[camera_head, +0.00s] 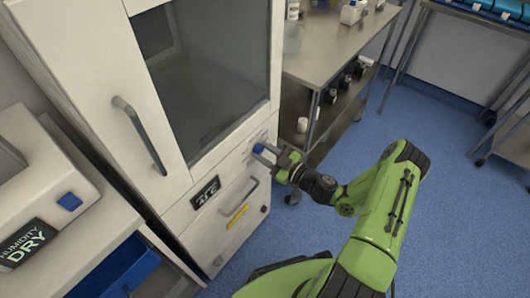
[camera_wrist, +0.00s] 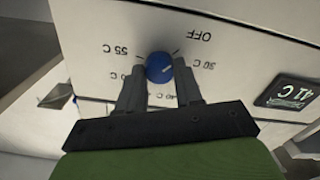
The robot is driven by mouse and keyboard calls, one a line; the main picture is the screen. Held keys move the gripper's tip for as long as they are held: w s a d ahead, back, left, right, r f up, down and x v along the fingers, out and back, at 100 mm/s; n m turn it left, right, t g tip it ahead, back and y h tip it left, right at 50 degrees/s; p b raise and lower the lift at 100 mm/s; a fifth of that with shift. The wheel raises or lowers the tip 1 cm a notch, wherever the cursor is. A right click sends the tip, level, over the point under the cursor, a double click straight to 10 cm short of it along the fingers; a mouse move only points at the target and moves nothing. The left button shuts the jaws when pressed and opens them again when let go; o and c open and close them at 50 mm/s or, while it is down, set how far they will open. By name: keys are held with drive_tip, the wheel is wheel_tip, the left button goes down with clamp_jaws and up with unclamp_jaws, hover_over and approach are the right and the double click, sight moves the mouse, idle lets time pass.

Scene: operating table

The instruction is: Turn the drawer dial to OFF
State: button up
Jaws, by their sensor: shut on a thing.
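The blue drawer dial (camera_head: 258,148) is on the front of the white cabinet, and it fills the space between my fingertips in the wrist view (camera_wrist: 159,66). My gripper (camera_head: 264,153) reaches the panel from the right and is shut on the dial, one finger on each side. In the wrist view the printed labels are upside down: OFF (camera_wrist: 207,35) is above and right of the dial, 30 C (camera_wrist: 203,65) to the right, 55 C (camera_wrist: 127,50) to the left. Other marks below are partly hidden by my fingers. I cannot tell exactly where the dial points.
A dark display reading 41 C (camera_head: 205,192) is left of the dial. A drawer handle (camera_head: 240,196) sits below, and a tall door handle (camera_head: 139,135) is to the left. A metal cart (camera_head: 330,50) with bottles stands close on the right. The blue floor (camera_head: 440,190) is open farther right.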

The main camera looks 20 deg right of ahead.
drive_tip(key=o, duration=1)
drive_tip(key=p+v, duration=0.3)
drive_tip(key=v, duration=1.2)
drive_tip(key=shift+s+d, duration=0.25)
drive_tip(key=shift+s, duration=0.1)
drive_tip(key=s+a+r+m+g+h, duration=0.1)
drive_tip(key=s+a+r+g+h, duration=0.4)
drive_tip(key=a+r+g, duration=0.6)
drive_tip(key=s+d+r+m+t+h+p, duration=0.1)
drive_tip(key=s+r+m+h, duration=0.2)
drive_tip(key=s+r+m, duration=0.35)
drive_tip(key=s+d+r+m+t+h, duration=0.1)
drive_tip(key=s+r+m+h, duration=0.25)
drive_tip(key=r, duration=0.55)
drive_tip(key=shift+y, duration=0.45)
wheel_tip(320, 180, up, 14)
drive_tip(key=p, duration=1.4)
drive_tip(key=shift+s, duration=0.2)
